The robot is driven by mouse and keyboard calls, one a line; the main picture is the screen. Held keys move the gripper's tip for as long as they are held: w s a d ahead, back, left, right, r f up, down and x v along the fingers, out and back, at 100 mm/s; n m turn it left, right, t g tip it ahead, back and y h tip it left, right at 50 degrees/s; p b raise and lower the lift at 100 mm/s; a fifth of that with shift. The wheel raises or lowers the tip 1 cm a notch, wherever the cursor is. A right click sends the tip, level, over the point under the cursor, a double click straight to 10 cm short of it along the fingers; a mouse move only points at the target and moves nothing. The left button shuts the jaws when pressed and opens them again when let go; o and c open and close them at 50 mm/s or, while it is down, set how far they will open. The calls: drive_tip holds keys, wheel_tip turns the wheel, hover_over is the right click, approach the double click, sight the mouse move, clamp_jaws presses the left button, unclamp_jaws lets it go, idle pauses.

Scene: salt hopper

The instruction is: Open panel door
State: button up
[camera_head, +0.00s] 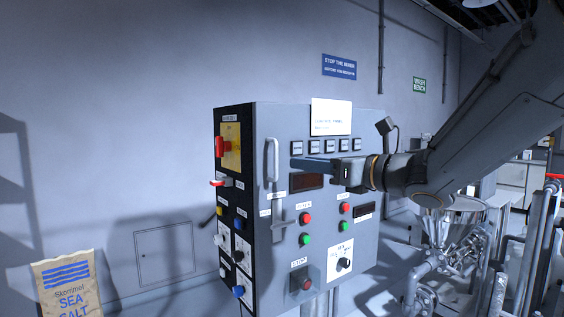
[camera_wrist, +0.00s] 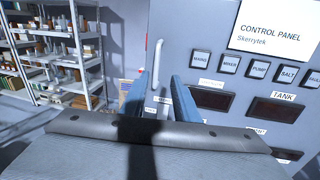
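The grey control panel door (camera_head: 330,200) faces forward on its cabinet and looks shut. A vertical, light-grey bar handle (camera_head: 272,160) is near its left edge. My gripper (camera_head: 298,163) is in front of the panel's upper part, its blue fingers pointing left toward the handle. In the wrist view my gripper (camera_wrist: 156,88) is open, with the two fingers apart and nothing between the tips. The handle (camera_wrist: 157,64) shows beyond the gap between them. The fingers look apart from the handle; the exact distance is unclear. My gripper and arm hide part of the door's right side.
Buttons, displays and a lower lever (camera_head: 278,217) are on the panel front. A red-and-yellow switch (camera_head: 229,146) juts from the dark left side. A salt bag (camera_head: 67,286) stands at lower left. A steel hopper (camera_head: 445,225) and pipes are at right. Shelves (camera_wrist: 60,50) stand at left.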

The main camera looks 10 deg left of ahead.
sight(277, 159)
drive_tip(key=shift+n, duration=0.4)
drive_tip(key=p+x, duration=0.1)
drive_tip(key=x, duration=0.1)
drive_tip(key=p+x, duration=0.1)
drive_tip(key=x, duration=0.2)
drive_tip(key=p+x, duration=0.1)
drive_tip(key=x, duration=0.2)
drive_tip(key=shift+s+a+r, duration=0.15)
drive_tip(key=shift+s+r, duration=0.05)
drive_tip(key=shift+s, duration=0.15)
drive_tip(key=shift+c, duration=0.3)
clamp_jaws()
